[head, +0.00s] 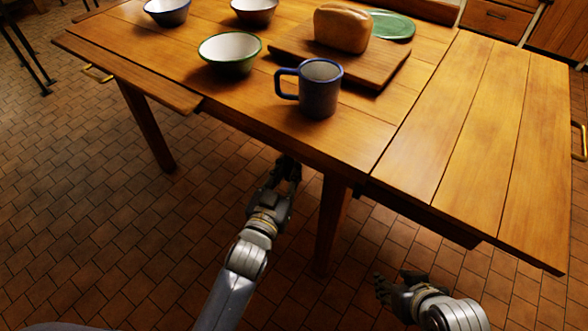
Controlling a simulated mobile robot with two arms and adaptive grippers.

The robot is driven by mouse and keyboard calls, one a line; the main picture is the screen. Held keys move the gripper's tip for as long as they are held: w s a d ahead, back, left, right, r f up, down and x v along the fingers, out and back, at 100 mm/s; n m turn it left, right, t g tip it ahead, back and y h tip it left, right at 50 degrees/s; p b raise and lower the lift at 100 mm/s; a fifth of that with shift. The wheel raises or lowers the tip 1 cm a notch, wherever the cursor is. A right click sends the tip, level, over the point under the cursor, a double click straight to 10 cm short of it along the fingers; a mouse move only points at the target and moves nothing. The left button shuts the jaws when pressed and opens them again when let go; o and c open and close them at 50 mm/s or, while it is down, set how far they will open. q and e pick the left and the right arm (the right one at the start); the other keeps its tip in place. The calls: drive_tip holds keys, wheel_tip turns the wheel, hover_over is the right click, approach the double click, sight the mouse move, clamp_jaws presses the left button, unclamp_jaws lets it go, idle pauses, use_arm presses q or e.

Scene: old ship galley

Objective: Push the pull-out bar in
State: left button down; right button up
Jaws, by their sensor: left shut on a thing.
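The wooden table (240,98) fills the upper part of the head view. My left gripper (288,166) reaches up to its front edge, just left of the front leg. It is shut on what seems to be the pull-out bar, but the fingers and the table edge hide the held part, so I cannot tell how far it sticks out. My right gripper (388,288) is open and empty, low over the floor, below the right leaf and apart from the table.
A blue mug (320,92) stands near the front edge. A green-rimmed bowl (229,67), other bowls, and a cutting board (290,56) with a loaf (342,29) are behind it. The right leaf (480,125) is bare. A table leg (332,225) stands between my grippers. The tiled floor is clear.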

use_arm(q)
drive_tip(key=w+a+p, duration=0.1)
drive_tip(key=w+a, duration=0.5)
drive_tip(key=a, duration=0.4)
drive_tip(key=w+a+p, duration=0.2)
drive_tip(key=w+a, duration=0.4)
drive_tip(key=a, duration=0.4)
drive_tip(key=shift+a, duration=0.4)
use_arm(e)
drive_tip(key=shift+s+d+g+h, duration=0.1)
drive_tip(key=shift+s+d+g, duration=0.25)
drive_tip(key=shift+s, duration=0.55)
drive_tip(key=shift+s+d+g+h, duration=0.15)
drive_tip(key=shift+s+g, duration=0.45)
drive_tip(key=shift+s, duration=0.3)
drive_tip(key=shift+s+d+g+h, duration=0.1)
drive_tip(key=shift+s+d+g, duration=0.25)
drive_tip(key=shift+s, duration=0.55)
use_arm(q)
drive_tip(key=shift+a+r, duration=0.1)
drive_tip(key=c, duration=1.5)
unclamp_jaws()
drive_tip(key=shift+o, duration=0.2)
use_arm(e)
drive_tip(key=shift+a, duration=0.15)
use_arm(q)
drive_tip(key=shift+s, duration=0.1)
use_arm(e)
drive_tip(key=shift+w+r, duration=0.1)
drive_tip(key=shift+w, duration=0.05)
